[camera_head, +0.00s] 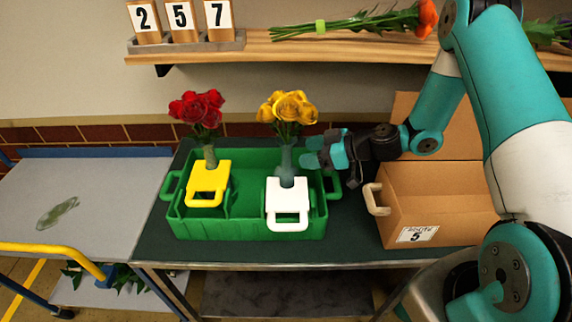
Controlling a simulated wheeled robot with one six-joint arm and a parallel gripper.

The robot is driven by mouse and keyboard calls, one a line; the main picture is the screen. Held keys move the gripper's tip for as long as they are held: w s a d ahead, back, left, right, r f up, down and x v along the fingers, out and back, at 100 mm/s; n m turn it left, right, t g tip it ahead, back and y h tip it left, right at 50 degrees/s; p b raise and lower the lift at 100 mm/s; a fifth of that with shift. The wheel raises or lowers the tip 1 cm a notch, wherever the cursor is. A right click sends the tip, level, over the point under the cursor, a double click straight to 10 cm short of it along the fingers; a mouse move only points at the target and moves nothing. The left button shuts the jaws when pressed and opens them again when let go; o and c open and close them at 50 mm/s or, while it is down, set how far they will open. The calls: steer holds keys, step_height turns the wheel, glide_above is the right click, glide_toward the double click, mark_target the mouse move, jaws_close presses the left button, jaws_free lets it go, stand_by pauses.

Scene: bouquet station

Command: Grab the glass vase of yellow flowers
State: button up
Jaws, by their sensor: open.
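The glass vase of yellow flowers (287,158) stands upright in the right part of a green crate (248,224), in a white handled holder (287,200). Its yellow blooms (288,107) rise above the crate. My gripper (312,152) is open just right of the vase's upper part, below the blooms. Its fingertips point left toward the glass. I cannot tell whether they touch it or reach around it.
A vase of red roses (209,154) stands in a yellow holder (208,180) in the crate's left part. A cardboard box (432,205) stands right of the crate. A shelf (262,50) with number blocks (180,20) hangs above. A grey cart (100,195) stands left.

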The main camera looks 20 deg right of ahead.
mark_target(287, 154)
steer(key=p+x, duration=0.3)
steer(key=x, duration=0.3)
steer(key=shift+r, duration=0.15)
steer(key=shift+w+a+f, duration=0.3)
jaws_close()
